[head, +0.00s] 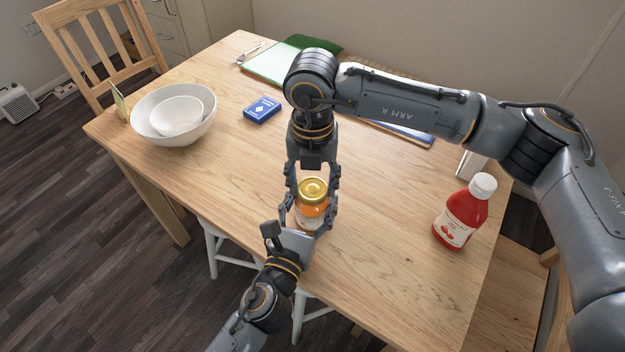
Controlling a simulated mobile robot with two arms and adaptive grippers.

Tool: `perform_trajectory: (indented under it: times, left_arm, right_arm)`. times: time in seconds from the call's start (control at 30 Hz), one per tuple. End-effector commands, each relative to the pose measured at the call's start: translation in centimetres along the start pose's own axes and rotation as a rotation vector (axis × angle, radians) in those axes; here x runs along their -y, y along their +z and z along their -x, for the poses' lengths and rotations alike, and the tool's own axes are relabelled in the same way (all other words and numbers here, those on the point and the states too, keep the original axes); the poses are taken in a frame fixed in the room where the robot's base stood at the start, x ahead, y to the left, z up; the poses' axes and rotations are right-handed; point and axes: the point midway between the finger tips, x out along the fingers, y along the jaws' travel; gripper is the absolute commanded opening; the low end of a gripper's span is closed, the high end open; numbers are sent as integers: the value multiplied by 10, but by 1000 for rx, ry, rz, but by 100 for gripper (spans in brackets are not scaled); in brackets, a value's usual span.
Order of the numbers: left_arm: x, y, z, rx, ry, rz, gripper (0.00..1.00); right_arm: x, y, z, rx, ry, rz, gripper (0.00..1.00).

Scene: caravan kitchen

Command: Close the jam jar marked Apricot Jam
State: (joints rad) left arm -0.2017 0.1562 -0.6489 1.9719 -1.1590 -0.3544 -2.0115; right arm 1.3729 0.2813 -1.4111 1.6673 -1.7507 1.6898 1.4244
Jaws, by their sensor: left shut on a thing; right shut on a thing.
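A jar of orange jam (311,208) stands on the wooden table near its front edge. A gold lid (314,188) sits on top of its mouth; I cannot tell how tightly it is seated. The label is partly hidden by my fingers and too small to read. My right gripper (314,190) comes down from above, with its fingers on both sides of the lid, shut on it. My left gripper (304,221) reaches in from the front, with its fingers around the jar's body, shut on it.
A red sauce bottle (463,212) with a white cap stands to the right. A large white bowl (146,118) holding a smaller bowl (177,116) is at the left. A blue card box (262,110) lies behind. The wooden table (393,278) is bare at front right.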

Motion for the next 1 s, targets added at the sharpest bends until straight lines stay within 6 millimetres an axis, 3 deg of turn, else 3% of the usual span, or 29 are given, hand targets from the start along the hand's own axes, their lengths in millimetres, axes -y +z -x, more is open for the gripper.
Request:
perform_trajectory:
  times: [0.17, 0.2, 0.3, 0.67, 1.0]
  left_arm:
    - [1, 0, 0, 1, -2, -1, 0]
    - [1, 0, 0, 1, -2, -1, 0]
    - [1, 0, 0, 1, -2, 0, 0]
    - [0, 0, 0, 0, -1, 0, 0]
    - [0, 0, 0, 0, -1, 0, 0]
  right_arm:
    - [0, 1, 0, 2, 0, -32, 17]
    - [0, 1, 0, 2, 0, -31, 61]
    - [0, 1, 0, 2, 0, -30, 78]
    - [0, 0, 3, 2, 0, -28, 78]
    - [0, 0, 42, 2, 0, -27, 78]
